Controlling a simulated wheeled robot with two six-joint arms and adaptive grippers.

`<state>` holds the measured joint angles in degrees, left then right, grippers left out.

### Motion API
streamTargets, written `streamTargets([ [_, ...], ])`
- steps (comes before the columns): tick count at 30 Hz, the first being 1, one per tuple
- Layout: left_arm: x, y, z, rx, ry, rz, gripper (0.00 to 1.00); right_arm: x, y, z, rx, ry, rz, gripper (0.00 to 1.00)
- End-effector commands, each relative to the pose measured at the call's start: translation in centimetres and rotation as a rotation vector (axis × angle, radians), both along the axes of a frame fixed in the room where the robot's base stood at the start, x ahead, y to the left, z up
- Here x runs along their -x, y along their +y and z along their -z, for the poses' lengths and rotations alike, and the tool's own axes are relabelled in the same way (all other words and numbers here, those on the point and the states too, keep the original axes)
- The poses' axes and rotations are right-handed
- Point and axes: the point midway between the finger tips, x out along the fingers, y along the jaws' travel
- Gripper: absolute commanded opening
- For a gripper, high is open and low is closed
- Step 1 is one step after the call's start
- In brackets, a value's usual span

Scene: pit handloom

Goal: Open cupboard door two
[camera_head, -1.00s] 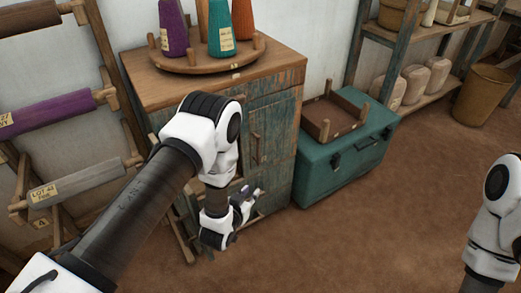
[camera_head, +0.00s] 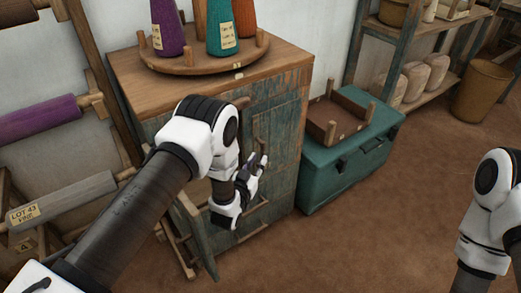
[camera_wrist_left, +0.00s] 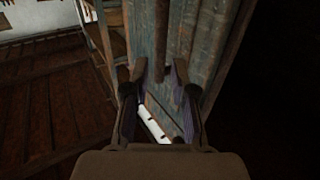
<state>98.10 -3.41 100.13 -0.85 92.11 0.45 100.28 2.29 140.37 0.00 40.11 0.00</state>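The blue-green, worn wooden cupboard (camera_head: 285,125) stands at the centre of the head view. Its right-hand door (camera_head: 286,150) looks shut in its frame. A door panel (camera_head: 197,235) sticks out at the cupboard's left, swung open. My left gripper (camera_head: 262,160) is in front of the right-hand door, partly hiding it. In the left wrist view its two fingers (camera_wrist_left: 160,72) are apart. A vertical wooden handle (camera_wrist_left: 160,40) on blue-green boards lies between or just beyond the fingertips; contact cannot be told. My right arm shows at the right edge, its gripper out of view.
A round wooden tray (camera_head: 200,62) with several coloured yarn cones is on the cupboard top. A teal chest (camera_head: 350,160) with a wooden box (camera_head: 338,116) on it stands close at the right. Rolls on a rack are at the left. The brown floor in front is clear.

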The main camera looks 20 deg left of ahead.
Motion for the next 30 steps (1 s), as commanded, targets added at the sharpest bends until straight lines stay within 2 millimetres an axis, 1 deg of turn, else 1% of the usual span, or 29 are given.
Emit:
streamTargets([
  [1,-1.1,-0.1,0.1,0.0,-0.004,0.0,0.25,0.0,0.0,0.3,0.0,0.0,0.0,0.4],
  [3,-2.5,-0.2,0.1,0.0,-0.003,0.0,0.25,0.0,0.0,0.4,0.0,0.001,0.0,0.4],
  [6,-4.1,-0.3,0.1,0.0,-0.002,0.0,0.25,0.0,0.0,0.6,0.0,0.0,0.0,0.4],
  [9,-5.1,-0.4,0.1,0.0,0.0,0.0,0.25,0.0,0.0,0.7,0.0,0.0,0.0,0.4],
  [16,-5.3,-0.4,0.0,0.0,0.001,0.0,0.25,0.0,0.0,0.7,0.0,0.0,0.0,0.4],
  [17,-5.3,-0.4,0.0,0.0,0.001,0.0,0.22,0.0,0.0,0.7,0.0,0.0,0.0,0.4],
  [18,-5.3,-0.4,0.0,0.0,0.001,0.0,0.08,0.0,0.0,0.7,0.0,0.0,0.0,0.4],
  [19,-5.3,-0.4,0.0,0.0,0.001,0.0,0.0,0.0,0.0,0.7,0.0,0.0,0.0,0.4],
  [30,-5.2,-0.4,0.0,0.0,0.002,0.0,0.0,0.0,0.0,0.7,0.0,0.0,0.0,0.4],
])
